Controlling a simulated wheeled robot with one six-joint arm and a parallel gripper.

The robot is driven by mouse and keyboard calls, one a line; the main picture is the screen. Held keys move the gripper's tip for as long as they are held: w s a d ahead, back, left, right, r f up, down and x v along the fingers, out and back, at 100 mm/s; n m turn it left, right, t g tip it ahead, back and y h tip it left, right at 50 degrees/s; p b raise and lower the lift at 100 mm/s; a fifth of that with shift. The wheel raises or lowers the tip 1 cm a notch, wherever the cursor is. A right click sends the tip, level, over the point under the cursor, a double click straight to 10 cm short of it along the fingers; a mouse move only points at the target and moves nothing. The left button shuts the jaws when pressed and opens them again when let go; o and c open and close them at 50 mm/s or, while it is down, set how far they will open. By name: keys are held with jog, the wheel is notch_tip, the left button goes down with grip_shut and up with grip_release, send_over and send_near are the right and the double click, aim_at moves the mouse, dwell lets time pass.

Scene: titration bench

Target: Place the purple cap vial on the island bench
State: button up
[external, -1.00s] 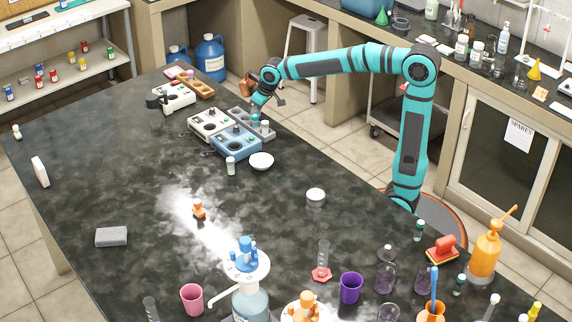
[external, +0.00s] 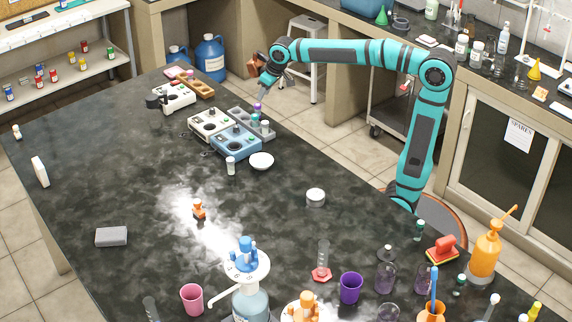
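A small vial with a purple cap (external: 257,106) shows in the external view at the near end of my gripper, over the grey rack (external: 241,114) at the far right edge of the island bench (external: 150,205). My gripper (external: 263,88) points down and to the left just above the purple cap. The fingers are too small and dark to tell whether they are shut on the vial. I also cannot tell whether the vial is clear of the rack. Other small vials with green or teal caps stand in the rack.
White and blue instruments (external: 236,141) stand beside the rack. A white-capped vial (external: 231,165) and a white bowl (external: 261,161) stand nearby. A lidded round jar (external: 315,196) is farther right. The left middle of the bench has free room around an orange-topped item (external: 198,209).

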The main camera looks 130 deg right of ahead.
jog(key=shift+v, duration=1.15)
jog(key=w+a+r+n+t+h, duration=0.15)
jog(key=w+a, duration=0.25)
jog(key=a, duration=0.5)
jog(key=w+a+r+n+t, duration=0.3)
jog(key=w+a, duration=0.2)
jog(key=a, duration=0.3)
jog(key=w+a+r+n+t, duration=0.2)
jog(key=w+a+t, duration=0.15)
jog(key=a, duration=0.55)
jog(key=s+a+r+n+t+y, duration=0.1)
jog(key=s+a+n+t, duration=0.1)
jog(key=a, duration=0.6)
jog(key=s+a+r+n+t+y, duration=0.2)
jog(key=a+t, duration=0.1)
jog(key=a, duration=0.5)
jog(key=s+a+r+n+t+y, duration=0.1)
jog(key=s+a+n+t+y, duration=0.1)
jog(key=a, duration=0.6)
jog(key=shift+a+r+n+t, duration=0.2)
jog(key=shift+n+t, duration=0.2)
jog(key=shift+n, duration=0.15)
jog(key=shift+o, duration=0.3)
jog(key=shift+y, duration=0.25)
